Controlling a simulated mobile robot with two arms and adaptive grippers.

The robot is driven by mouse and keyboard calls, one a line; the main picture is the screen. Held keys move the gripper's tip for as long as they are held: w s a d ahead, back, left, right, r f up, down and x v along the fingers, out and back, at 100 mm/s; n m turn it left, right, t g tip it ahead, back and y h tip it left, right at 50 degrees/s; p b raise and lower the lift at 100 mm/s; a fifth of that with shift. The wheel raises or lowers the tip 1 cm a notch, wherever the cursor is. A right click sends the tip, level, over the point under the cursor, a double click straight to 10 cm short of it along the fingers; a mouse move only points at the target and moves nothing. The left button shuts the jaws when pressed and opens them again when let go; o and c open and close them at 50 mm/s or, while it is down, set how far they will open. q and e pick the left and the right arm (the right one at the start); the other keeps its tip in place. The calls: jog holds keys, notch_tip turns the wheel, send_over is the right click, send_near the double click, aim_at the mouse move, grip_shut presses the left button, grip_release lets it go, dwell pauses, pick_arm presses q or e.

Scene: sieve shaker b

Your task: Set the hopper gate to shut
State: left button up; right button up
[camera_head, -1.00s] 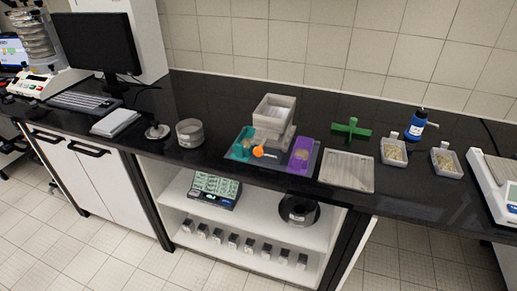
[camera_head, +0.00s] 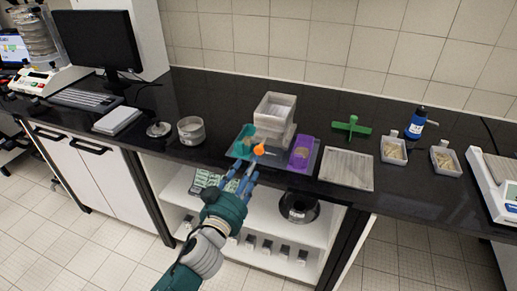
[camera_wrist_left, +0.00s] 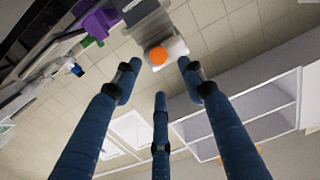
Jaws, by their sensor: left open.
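The hopper (camera_head: 274,113) is a pale grey open-topped box on a stand in the middle of the black bench. An orange knob (camera_head: 259,149) is at its lower front, between a teal tray (camera_head: 243,141) and a purple tray (camera_head: 302,152). My left gripper (camera_head: 243,170) is open and empty, in front of and just below the knob in the head view. The left wrist view shows the orange knob (camera_wrist_left: 158,56) beyond the spread blue fingers (camera_wrist_left: 159,75), apart from them. The gate itself is not clear to see. My right gripper is in neither view.
A flat pale tray (camera_head: 346,170), a green cross-shaped piece (camera_head: 351,127), sample dishes (camera_head: 394,150) and a blue bottle (camera_head: 416,124) stand to the right. A round sieve (camera_head: 191,131) stands to the left. An open shelf (camera_head: 230,225) lies under the bench.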

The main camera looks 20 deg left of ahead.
aim_at(258, 151)
pick_arm(q)
jog(key=w+p, duration=0.2)
jog(key=w, duration=0.7)
jog(key=shift+w+d, duration=0.15)
jog(key=shift+w, duration=0.15)
